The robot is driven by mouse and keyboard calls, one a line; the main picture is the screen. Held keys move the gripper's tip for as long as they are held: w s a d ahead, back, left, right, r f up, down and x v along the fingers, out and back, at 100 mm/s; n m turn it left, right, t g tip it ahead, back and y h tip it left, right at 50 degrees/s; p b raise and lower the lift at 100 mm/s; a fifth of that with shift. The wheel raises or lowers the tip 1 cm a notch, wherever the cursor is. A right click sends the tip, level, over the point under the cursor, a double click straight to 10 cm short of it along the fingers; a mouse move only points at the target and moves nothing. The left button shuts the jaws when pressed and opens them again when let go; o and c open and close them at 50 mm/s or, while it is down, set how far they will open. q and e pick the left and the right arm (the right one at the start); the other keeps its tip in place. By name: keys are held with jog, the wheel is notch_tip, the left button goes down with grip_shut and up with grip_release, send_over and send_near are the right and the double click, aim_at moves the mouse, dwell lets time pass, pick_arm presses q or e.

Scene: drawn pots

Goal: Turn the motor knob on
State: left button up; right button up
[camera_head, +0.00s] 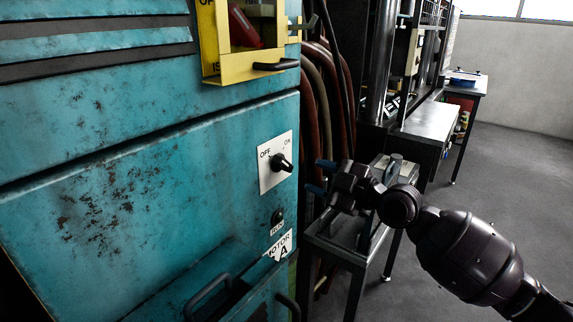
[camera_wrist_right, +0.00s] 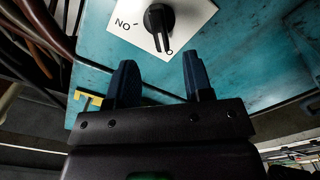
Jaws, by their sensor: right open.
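The motor knob (camera_head: 281,162) is a black rotary knob on a white plate (camera_head: 270,180) marked OFF at its upper left and ON at its upper right, on the teal cabinet. I cannot tell which mark it points to. My right gripper (camera_head: 317,177) is open and empty, to the right of the knob and apart from it. In the right wrist view the knob (camera_wrist_right: 158,20) shows at the top, beyond the two blue-tipped fingers (camera_wrist_right: 158,74), with the ON mark to its left. My left gripper is out of view.
A yellow box (camera_head: 210,50) with a black handle juts out above the knob. A second black knob or button (camera_head: 277,216) and a MOTOR A label (camera_head: 280,246) are below. Hoses (camera_head: 322,90) hang beside the cabinet. A small metal table (camera_head: 350,245) stands under my right arm.

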aim_at(288, 166)
jog(key=x, duration=0.8)
jog(key=shift+w+a, duration=0.15)
jog(key=shift+a, duration=0.1)
jog(key=shift+r, duration=0.1)
grip_shut()
